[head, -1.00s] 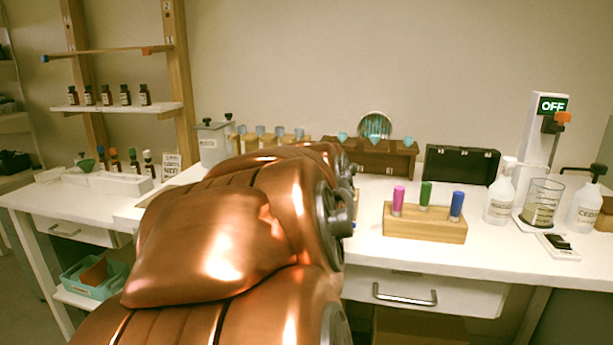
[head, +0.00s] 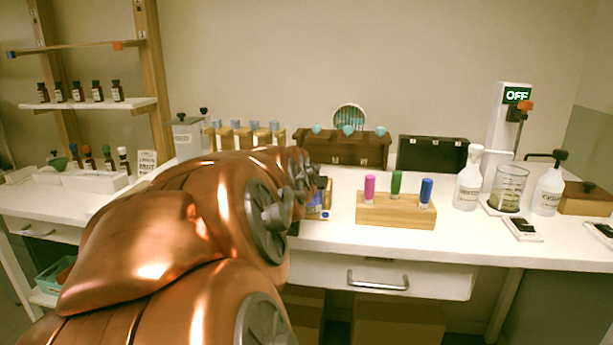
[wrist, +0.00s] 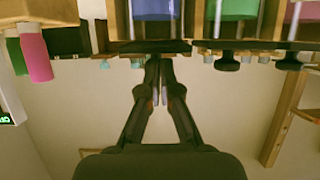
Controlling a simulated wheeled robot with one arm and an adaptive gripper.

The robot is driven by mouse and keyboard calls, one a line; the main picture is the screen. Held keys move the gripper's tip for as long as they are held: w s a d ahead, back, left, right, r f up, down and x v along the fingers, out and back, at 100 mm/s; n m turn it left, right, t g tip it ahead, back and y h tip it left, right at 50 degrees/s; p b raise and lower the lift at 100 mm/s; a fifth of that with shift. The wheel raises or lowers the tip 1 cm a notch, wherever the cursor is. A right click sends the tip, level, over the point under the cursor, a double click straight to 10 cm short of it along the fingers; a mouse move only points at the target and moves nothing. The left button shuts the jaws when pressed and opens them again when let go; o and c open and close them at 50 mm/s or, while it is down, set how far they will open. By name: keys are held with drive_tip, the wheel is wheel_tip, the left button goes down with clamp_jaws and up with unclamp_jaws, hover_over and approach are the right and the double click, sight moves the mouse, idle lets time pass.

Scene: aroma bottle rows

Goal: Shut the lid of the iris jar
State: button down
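No jar with a readable iris label shows in either view. A small dark jar with blue and gold parts (head: 316,205) stands on the table just right of my arm in the head view. My arm partly hides it, and I cannot tell whether it is the iris jar or how its lid stands. My gripper (wrist: 160,62) shows in the wrist view, with its two dark fingers drawn close together at the tips. Nothing is visibly held between them. In the head view my own arm hides the gripper.
A wooden block (head: 396,211) holds pink, green and blue vials. A brown wooden chest (head: 345,151) and a black case (head: 432,153) stand behind it. Spray bottles, a beaker (head: 508,188) and a device reading OFF (head: 516,97) stand right. The table front between is clear.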

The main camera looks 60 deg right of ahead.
drive_tip(key=shift+f, duration=0.1)
wheel_tip(320, 180, up, 10)
idle(0.6)
drive_tip(key=w+a+f+n+y, duration=0.2)
drive_tip(key=a+f+n+y, duration=0.15)
drive_tip(key=a+f, duration=0.7)
drive_tip(key=w+a+f+n+y, duration=0.3)
drive_tip(key=a+f+y, duration=0.2)
drive_tip(key=a+f, duration=0.6)
drive_tip(key=s+a+f+n+g+y, duration=0.2)
drive_tip(key=s+a+f+n+g, duration=0.2)
drive_tip(key=s+a+f, duration=0.4)
drive_tip(key=s+a+f+n+g+y, duration=0.2)
drive_tip(key=s+a+f+n+g, duration=0.15)
drive_tip(key=s+a+f, duration=0.55)
drive_tip(key=s+p+v, duration=0.3)
drive_tip(key=p+v, duration=0.8)
drive_tip(key=v, duration=0.2)
drive_tip(key=s+a+r+p+v, duration=0.1)
drive_tip(key=s+p+v, duration=0.1)
drive_tip(key=p+v, duration=1)
wheel_tip(320, 180, up, 2)
drive_tip(key=shift+r+m+t, duration=0.1)
drive_tip(key=shift+m+t, duration=0.2)
drive_tip(key=shift+t, duration=0.05)
